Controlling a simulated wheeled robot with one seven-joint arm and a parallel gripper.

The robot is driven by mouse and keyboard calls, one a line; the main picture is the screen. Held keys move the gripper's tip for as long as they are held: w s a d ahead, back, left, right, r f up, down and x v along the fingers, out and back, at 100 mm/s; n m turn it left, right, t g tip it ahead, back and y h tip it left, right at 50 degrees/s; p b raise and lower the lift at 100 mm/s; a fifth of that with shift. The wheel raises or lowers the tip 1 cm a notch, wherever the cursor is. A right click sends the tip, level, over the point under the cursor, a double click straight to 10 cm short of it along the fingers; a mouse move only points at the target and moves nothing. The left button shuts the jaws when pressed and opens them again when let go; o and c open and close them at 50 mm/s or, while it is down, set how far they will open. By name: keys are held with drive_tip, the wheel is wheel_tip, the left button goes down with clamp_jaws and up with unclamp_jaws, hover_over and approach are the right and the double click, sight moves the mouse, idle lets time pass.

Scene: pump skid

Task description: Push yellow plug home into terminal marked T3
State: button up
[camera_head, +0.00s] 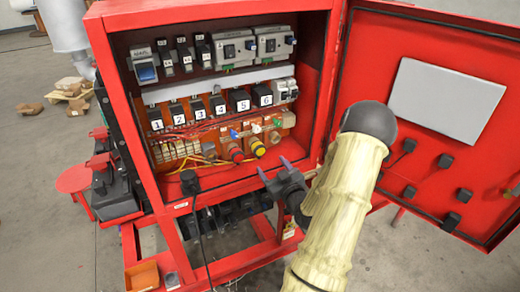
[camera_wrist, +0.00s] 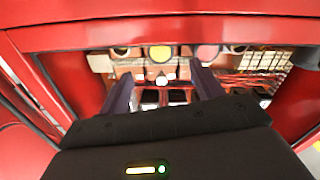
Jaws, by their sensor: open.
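A round yellow piece (camera_head: 258,150) sits low in the open red cabinet, on the orange lower panel. It also shows near the top middle of the wrist view (camera_wrist: 160,53). I cannot tell for sure whether it is the plug or a fixed part. No T3 marking is legible, so I cannot single out that terminal. My gripper (camera_head: 273,167) is open and empty at the cabinet's lower front, short of the panel. In the wrist view my gripper's two dark fingers (camera_wrist: 163,82) stand apart, with the yellow piece seen beyond and between them.
The red cabinet (camera_head: 178,207) has its door (camera_head: 440,175) swung open to the right, near my arm. Loose yellow and red wires (camera_head: 190,161) run low inside. A black cable (camera_head: 203,235) hangs over the front edge.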

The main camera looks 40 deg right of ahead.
sight(261, 152)
drive_tip(key=p+x, duration=0.3)
drive_tip(key=x, duration=0.6)
drive_tip(key=shift+w+r, duration=0.15)
drive_tip(key=shift+w+d+p, duration=0.15)
drive_tip(key=shift+w+p, duration=0.2)
drive_tip(key=shift+w, duration=0.2)
drive_tip(key=c, duration=1.1)
drive_tip(key=shift+o, duration=0.2)
drive_tip(key=shift+s, duration=0.1)
drive_tip(key=shift+b+v, duration=0.7)
drive_tip(key=shift+v, duration=1.5)
